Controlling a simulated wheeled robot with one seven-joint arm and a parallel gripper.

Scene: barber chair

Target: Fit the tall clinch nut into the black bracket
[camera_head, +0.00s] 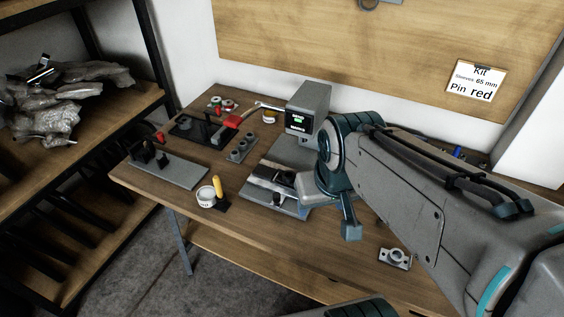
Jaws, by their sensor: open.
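A grey holder (231,157) with several short grey cylinders stands mid-table; I cannot tell whether one is the tall clinch nut. Black upright pieces (141,151) stand on a grey plate (180,172) at the table's left; one may be the black bracket, but this is too small to be sure. My gripper (296,188) is low over the table's middle, beside a grey and black fixture (262,190). It is open; its fingertips are hard to make out and partly hidden by my arm. I see nothing held in it.
A grey box with a lit display (310,100) stands at the back. A red-handled tool (232,121), white round container (206,197), yellow-handled item (217,186) and grey flanged block (395,258) lie around. The table's front strip is mostly clear. A shelf (98,128) stands left.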

